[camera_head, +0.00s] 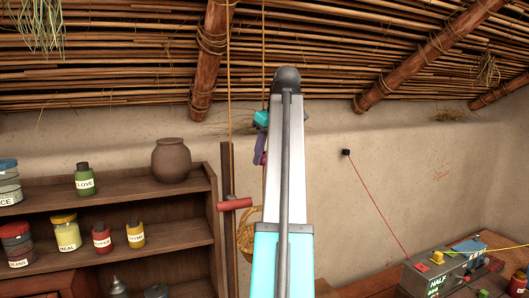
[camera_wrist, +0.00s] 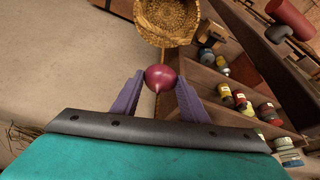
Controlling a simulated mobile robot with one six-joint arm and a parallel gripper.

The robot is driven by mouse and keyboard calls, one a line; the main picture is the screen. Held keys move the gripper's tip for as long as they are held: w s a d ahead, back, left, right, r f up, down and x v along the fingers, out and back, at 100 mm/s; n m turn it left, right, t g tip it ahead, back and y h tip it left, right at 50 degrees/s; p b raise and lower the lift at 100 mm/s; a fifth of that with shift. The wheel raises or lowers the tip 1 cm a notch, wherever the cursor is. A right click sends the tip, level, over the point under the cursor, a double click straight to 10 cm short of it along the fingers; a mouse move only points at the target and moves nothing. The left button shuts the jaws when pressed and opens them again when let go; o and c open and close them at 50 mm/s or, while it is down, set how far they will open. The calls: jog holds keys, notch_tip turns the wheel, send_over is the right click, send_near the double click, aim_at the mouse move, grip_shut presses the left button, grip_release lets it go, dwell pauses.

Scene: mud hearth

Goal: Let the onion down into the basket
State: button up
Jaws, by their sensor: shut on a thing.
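A dark red onion (camera_wrist: 160,78) is between the two purple fingers of my gripper (camera_wrist: 161,80) in the wrist view, and the fingers are shut on it. A woven basket (camera_wrist: 168,8) is at the top of the wrist view, beyond the onion, with its open mouth showing. Onion and basket look apart. In the head view the basket (camera_head: 245,236) is low, left of my arm and partly behind it. My gripper (camera_head: 260,146) is above the basket there. The onion is not clearly seen in that view.
Wooden shelves (camera_head: 118,219) with labelled jars and a clay pot (camera_head: 171,160) stand at the left. A red crossbar (camera_head: 235,204) on a wooden post and a rope (camera_head: 230,80) are near the basket. A grey box (camera_head: 437,273) is at the lower right.

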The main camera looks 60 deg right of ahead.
notch_tip(320, 180, down, 9)
dwell(0.6)
jog(key=shift+w+f, duration=0.1)
dwell(0.7)
